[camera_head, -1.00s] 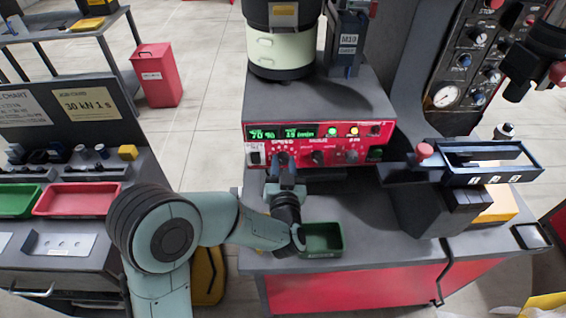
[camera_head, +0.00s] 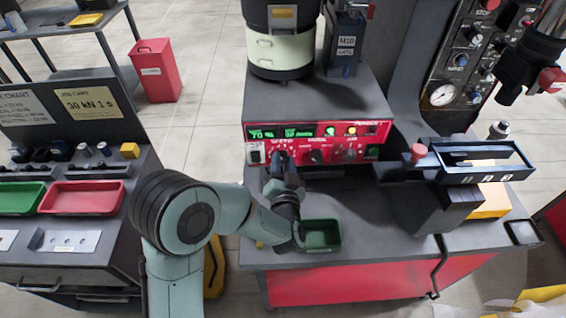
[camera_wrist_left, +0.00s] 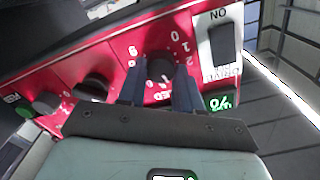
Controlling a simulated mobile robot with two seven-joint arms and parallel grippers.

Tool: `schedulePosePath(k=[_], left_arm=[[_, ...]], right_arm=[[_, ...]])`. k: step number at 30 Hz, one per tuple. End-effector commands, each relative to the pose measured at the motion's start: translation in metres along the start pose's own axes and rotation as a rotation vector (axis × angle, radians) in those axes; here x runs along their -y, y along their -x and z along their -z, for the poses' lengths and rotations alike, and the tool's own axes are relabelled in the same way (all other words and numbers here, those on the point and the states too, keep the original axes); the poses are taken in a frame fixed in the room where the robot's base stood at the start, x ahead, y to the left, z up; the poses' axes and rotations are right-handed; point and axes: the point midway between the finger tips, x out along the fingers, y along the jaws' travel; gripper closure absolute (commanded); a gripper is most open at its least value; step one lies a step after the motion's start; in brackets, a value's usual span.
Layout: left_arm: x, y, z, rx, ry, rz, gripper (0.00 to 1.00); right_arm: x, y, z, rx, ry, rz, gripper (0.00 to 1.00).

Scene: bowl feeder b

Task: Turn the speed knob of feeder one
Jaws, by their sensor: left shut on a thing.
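The speed knob (camera_wrist_left: 160,66) is a dark round knob on the red control panel of the feeder (camera_head: 336,152). In the left wrist view, the numbers of its dial show around it. My left gripper (camera_wrist_left: 160,88) is shut on the knob, one finger at each side. In the head view, my left gripper (camera_head: 281,160) reaches the left part of the panel and hides the knob. The green display (camera_head: 262,134) above it reads about 70. My right gripper is not clearly in view.
A second dark knob (camera_wrist_left: 92,87) sits beside the speed knob, and a rocker switch (camera_wrist_left: 222,42) lies on its other side. A green tray (camera_head: 321,235) stands below my left wrist. A bracket with a blue-edged tray (camera_head: 484,178) stands to the right.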

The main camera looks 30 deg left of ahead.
Motion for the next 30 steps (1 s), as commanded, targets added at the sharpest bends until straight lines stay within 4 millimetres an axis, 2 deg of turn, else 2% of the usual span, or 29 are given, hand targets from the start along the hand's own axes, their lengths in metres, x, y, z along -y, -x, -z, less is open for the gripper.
schedulePosePath(k=[4, 5, 7, 16, 20, 23, 30], left_arm=[[0.0, 0.0, 0.0, 0.0, 0.0, -0.001, 0.96], [0.0, 0.0, 0.0, 0.0, 0.0, -0.001, 0.63], [0.0, 0.0, 0.0, 0.0, 0.001, -0.001, 0.4], [0.0, 0.001, 0.0, 0.0, 0.001, -0.001, 0.4], [-0.001, 0.01, 0.0, -0.001, 0.003, -0.003, 0.4], [-0.001, 0.026, -0.001, -0.001, 0.002, -0.005, 0.4], [-0.002, 0.084, 0.0, -0.003, 0.002, -0.007, 0.4]], right_arm=[[0.0, 0.0, 0.0, 0.0, 0.0, 0.0, 0.4], [0.0, 0.0, 0.0, 0.0, 0.0, 0.0, 0.4], [0.0, 0.0, 0.0, 0.0, 0.0, 0.0, 0.4], [0.0, 0.0, 0.0, 0.0, 0.0, 0.0, 0.4], [-0.001, -0.002, 0.0, 0.001, 0.0, 0.0, 0.4], [-0.002, -0.005, -0.001, 0.002, -0.001, -0.001, 0.4], [-0.005, -0.013, -0.002, 0.005, -0.002, -0.002, 0.4]])
